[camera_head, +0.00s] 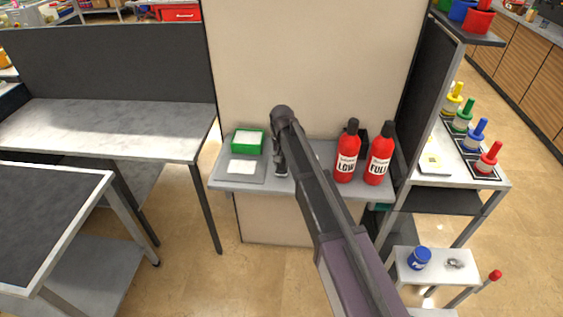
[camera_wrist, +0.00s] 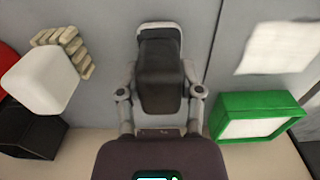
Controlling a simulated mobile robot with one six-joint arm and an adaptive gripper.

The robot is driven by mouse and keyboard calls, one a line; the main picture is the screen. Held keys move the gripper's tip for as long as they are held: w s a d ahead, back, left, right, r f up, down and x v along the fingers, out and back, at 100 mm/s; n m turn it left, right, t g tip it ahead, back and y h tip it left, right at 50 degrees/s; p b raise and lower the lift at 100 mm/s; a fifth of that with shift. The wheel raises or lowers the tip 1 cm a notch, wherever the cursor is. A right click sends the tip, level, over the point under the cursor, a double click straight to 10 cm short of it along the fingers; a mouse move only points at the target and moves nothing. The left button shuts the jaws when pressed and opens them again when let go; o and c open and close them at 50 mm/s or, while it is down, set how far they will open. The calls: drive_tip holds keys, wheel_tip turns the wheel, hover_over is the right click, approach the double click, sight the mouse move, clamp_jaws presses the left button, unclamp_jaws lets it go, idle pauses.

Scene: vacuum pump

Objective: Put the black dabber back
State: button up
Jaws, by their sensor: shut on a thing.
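My gripper (camera_head: 279,168) is low over the left-middle part of the grey shelf (camera_head: 222,184) in the head view. In the wrist view, its two grey fingers are closed on either side of a dark object with a pale rim, which I take for the black dabber (camera_wrist: 160,75). Its lower end is hard to make out, and I cannot tell whether it touches the shelf. On the right-hand table, yellow (camera_head: 453,98), green (camera_head: 463,116), blue (camera_head: 477,135) and red (camera_head: 489,160) dabbers stand in a row on a dark tray (camera_head: 467,150).
A green box (camera_head: 247,141) and a white sheet (camera_head: 242,167) lie left of my gripper. Two red bottles (camera_head: 347,152) (camera_head: 379,155) stand to its right. A white rounded block (camera_wrist: 40,80) is near in the wrist view.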

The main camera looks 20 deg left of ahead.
drive_tip(key=shift+f, duration=0.15)
drive_tip(key=o, duration=1)
wheel_tip(320, 180, up, 12)
drive_tip(key=p, duration=1.2)
drive_tip(key=shift+d, duration=0.1)
idle(0.6)
